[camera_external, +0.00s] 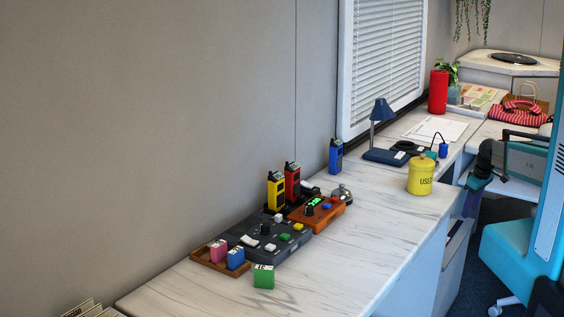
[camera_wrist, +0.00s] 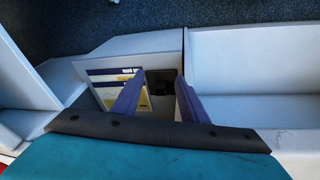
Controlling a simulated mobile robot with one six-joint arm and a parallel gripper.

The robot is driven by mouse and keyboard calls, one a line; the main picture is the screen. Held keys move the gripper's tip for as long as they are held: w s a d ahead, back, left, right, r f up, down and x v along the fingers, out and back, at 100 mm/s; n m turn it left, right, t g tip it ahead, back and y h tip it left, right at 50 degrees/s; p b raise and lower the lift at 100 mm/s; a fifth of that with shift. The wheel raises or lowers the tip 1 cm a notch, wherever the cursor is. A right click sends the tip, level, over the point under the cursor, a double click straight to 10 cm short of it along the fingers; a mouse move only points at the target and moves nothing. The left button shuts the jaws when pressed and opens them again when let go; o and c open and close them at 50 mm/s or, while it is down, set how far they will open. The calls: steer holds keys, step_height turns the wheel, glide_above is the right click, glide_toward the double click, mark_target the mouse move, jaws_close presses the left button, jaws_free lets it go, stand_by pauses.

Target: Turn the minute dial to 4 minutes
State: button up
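An orange box (camera_external: 318,213) with a small green lit display and a dark knob (camera_external: 310,210) sits on the white counter. A dark grey panel (camera_external: 283,247) beside it has another black knob (camera_external: 265,229) and several coloured buttons. I cannot tell which knob is the minute dial, and no dial marks are readable. My gripper (camera_external: 473,189) is at the right, beyond the counter's front edge and far from both boxes. In the wrist view my gripper (camera_wrist: 160,76) has its two blue-purple fingers apart with nothing between them. Neither knob shows in the wrist view.
Yellow (camera_external: 276,190) and red (camera_external: 292,182) radios stand behind the boxes. A bell (camera_external: 342,194) is beside the orange box. A wooden tray (camera_external: 207,262) and green block (camera_external: 264,277) are nearer. A yellow canister (camera_external: 421,175) stands near the front edge.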

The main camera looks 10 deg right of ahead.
steer(key=w+r+n+t, duration=0.2)
steer(key=w+r, duration=0.5)
steer(key=r, duration=0.1)
steer(key=w+a+r+n+y, duration=0.1)
steer(key=w+a+r+n, duration=0.15)
steer(key=a+r, duration=0.5)
steer(key=w+a+r+n+y, duration=0.1)
steer(key=a+r+n, duration=0.3)
steer(key=a, duration=0.6)
steer(key=n+g+y+b, duration=0.2)
steer(key=n+g+b, duration=0.1)
steer(key=n+g, duration=0.15)
glide_toward(309, 206)
steer(key=d+v, duration=0.1)
steer(key=v, duration=0.4)
steer(key=shift+r+m, duration=0.1)
steer(key=shift+m, duration=0.3)
steer(key=shift+a, duration=0.1)
steer(key=shift+a+p+x, duration=0.15)
steer(key=shift+p+x, duration=0.55)
steer(key=shift+x, duration=2.75)
steer(key=shift+a+p+x, duration=0.1)
steer(key=shift+p+x, duration=0.55)
steer(key=shift+x, duration=2.8)
steer(key=shift+s+r, duration=0.1)
